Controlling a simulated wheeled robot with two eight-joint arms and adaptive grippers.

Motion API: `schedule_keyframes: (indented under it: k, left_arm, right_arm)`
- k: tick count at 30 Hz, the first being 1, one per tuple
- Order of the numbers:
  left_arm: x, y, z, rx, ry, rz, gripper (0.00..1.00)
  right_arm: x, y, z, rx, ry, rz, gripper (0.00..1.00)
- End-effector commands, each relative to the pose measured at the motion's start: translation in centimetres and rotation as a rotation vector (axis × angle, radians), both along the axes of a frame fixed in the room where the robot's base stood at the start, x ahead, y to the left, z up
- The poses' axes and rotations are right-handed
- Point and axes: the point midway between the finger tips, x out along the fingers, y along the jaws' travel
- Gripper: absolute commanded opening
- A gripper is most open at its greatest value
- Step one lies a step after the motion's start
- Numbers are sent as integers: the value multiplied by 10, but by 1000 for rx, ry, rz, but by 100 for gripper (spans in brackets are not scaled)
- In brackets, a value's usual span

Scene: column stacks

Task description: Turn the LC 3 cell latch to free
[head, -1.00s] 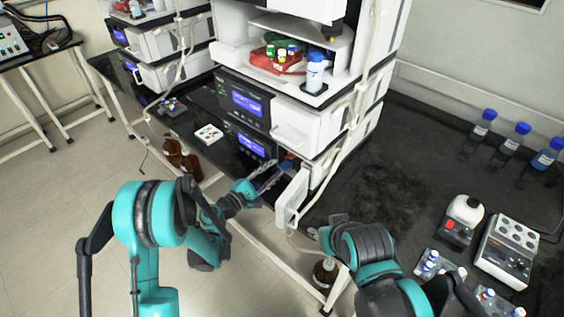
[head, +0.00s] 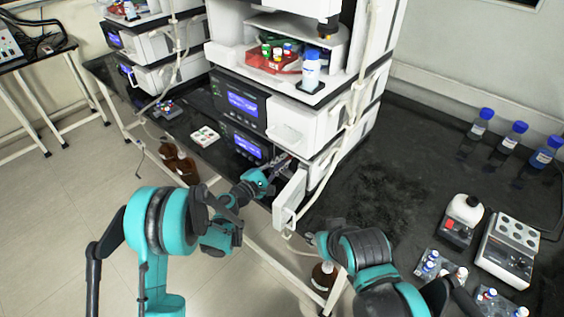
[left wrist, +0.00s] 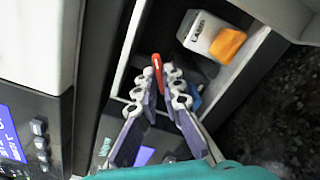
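A small red lever (left wrist: 157,73), which looks like the latch, stands in the open bay of the lower instrument. In the left wrist view my left gripper (left wrist: 156,86) is open, with one finger on each side of the lever's line and the red end showing just beyond the fingertips. I cannot tell whether a finger touches it. In the head view my left gripper (head: 281,164) reaches into the bay beside the open white door (head: 289,197), and the lever is not clear there. My right gripper (head: 312,239) is low in front of the bench; its fingers are unclear.
A white block marked LAMP (left wrist: 203,31) with an orange part (left wrist: 228,44) sits in the bay right of the lever. A blue part (left wrist: 193,97) lies behind the right finger. Brown bottles (head: 187,170) stand left of the arm. The bench right of the stack is partly clear.

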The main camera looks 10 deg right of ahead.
Motion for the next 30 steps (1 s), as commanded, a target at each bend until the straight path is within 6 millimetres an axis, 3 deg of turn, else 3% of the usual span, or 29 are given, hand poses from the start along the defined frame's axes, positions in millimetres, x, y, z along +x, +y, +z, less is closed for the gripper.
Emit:
schedule_keyframes:
  k: [11, 30]
  left_arm:
    - [0, 0, 0, 46, -57, -1, 0]
    - [-1, 0, -1, 316, -404, -1, 0]
  right_arm:
    - [0, 0, 0, 0, 0, 0, 40]
    - [0, 0, 0, 0, 0, 0, 40]
